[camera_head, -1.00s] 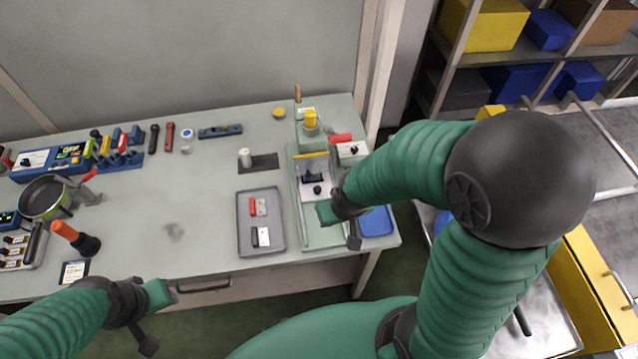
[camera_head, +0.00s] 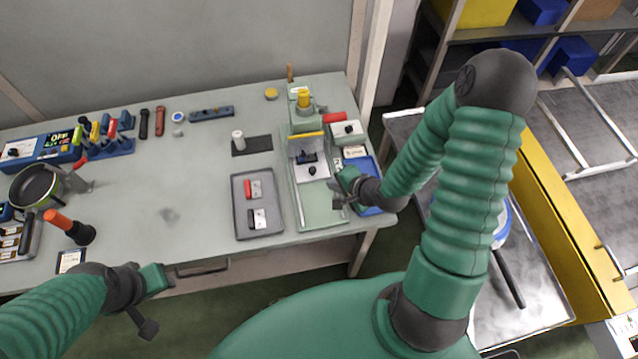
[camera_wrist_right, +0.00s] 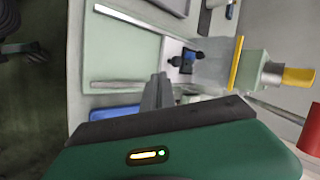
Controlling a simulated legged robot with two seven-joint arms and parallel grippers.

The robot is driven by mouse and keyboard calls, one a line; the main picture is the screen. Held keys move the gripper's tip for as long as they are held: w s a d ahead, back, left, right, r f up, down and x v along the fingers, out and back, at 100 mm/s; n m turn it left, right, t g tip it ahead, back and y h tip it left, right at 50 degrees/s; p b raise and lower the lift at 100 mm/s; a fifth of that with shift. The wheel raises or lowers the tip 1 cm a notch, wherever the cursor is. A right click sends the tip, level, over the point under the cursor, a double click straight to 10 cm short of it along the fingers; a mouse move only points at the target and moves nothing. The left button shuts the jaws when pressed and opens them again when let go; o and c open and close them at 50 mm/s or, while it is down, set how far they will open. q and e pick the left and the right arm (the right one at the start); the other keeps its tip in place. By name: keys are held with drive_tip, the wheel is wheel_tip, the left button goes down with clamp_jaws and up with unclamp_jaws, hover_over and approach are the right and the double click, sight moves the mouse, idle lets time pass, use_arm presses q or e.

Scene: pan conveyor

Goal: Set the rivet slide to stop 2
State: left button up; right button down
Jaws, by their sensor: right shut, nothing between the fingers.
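The rivet slide fixture (camera_head: 321,212) is a pale green bed with metal side rails at the right of the bench. On it a light slide plate carries a black knob (camera_head: 312,171) and a dark blue-black piece (camera_head: 307,157), just in front of the yellow-edged guard (camera_head: 306,135). My right gripper (camera_head: 337,194) is shut and empty, beside the bed's right rail and apart from the knob. In the wrist view its fingers (camera_wrist_right: 158,92) point toward the slide plate (camera_wrist_right: 172,52). Stop marks are too small to read. My left gripper (camera_head: 150,301) hangs off the bench's front edge; its jaws are unclear.
A grey tray (camera_head: 240,222) with a red and a black-and-white piece lies left of the fixture. A blue tray (camera_head: 373,172) lies to its right, partly behind my right arm. A yellow-topped press (camera_head: 303,99) stands at the back.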

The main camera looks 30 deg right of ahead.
sight(314, 174)
drive_tip(key=b, duration=0.1)
drive_tip(key=f+b, duration=0.1)
drive_tip(key=b, duration=0.1)
drive_tip(key=w+f+b, duration=0.1)
drive_tip(key=b, duration=0.1)
drive_tip(key=shift+d+f, duration=0.25)
drive_tip(key=shift+d, duration=0.1)
drive_tip(key=shift+w+a+f+b, duration=0.1)
drive_tip(key=shift+w+f+b, duration=0.1)
drive_tip(key=shift+w+b, duration=0.15)
drive_tip(key=w, duration=0.2)
drive_tip(key=w+f, duration=0.1)
drive_tip(key=w, duration=0.1)
drive_tip(key=shift+a+f, duration=0.1)
drive_tip(key=shift+a, duration=0.3)
drive_tip(key=shift+w+a, duration=0.15)
drive_tip(key=shift+w, duration=0.3)
drive_tip(key=shift+s, duration=0.1)
